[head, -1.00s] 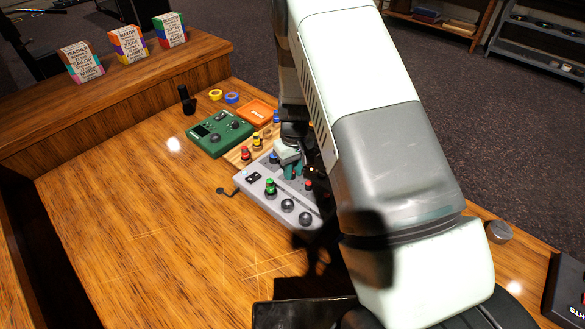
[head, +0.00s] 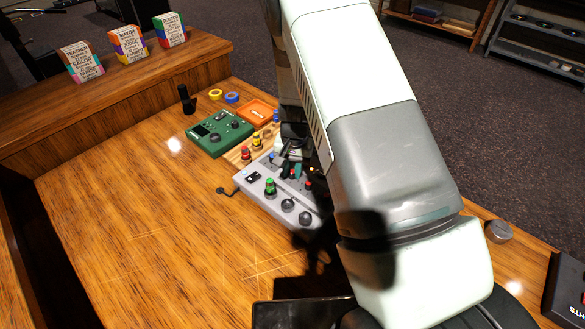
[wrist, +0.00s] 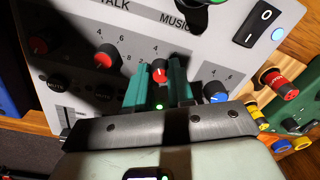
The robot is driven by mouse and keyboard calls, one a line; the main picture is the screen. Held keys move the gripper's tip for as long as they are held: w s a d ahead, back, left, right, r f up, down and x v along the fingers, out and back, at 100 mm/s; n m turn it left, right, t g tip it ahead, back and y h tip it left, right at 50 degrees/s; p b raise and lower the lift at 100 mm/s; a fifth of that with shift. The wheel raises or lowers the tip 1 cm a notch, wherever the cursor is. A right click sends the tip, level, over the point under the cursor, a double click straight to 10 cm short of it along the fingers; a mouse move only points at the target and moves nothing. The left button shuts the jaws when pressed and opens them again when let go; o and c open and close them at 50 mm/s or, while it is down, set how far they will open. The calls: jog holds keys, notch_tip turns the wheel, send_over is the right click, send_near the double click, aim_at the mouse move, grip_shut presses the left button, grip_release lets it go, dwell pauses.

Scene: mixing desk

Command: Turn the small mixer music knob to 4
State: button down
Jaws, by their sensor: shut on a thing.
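The small mixer (head: 248,190) is a grey panel of knobs and switches on the wooden desk. In the wrist view the words TALK and MUSIC show on its face (wrist: 230,50), with a large dark knob partly cut off above MUSIC. My gripper (wrist: 160,82) has green fingers, shut on a red-topped knob (wrist: 160,73) in a row below these words. The knob's pointer reading is not clear. In the head view my gripper (head: 294,170) is over the mixer, partly hidden by my arm.
Other red-topped knobs (wrist: 106,56) and a blue-topped knob (wrist: 215,92) stand close on either side. A green device (head: 220,132) and an orange tray (head: 257,112) lie behind the mixer. The desk to the left is clear.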

jog(key=shift+m, duration=0.3)
jog(key=c, duration=1)
grip_release()
jog(key=r, duration=1.1)
jog(key=shift+s+d, duration=0.1)
jog(key=shift+d, duration=0.1)
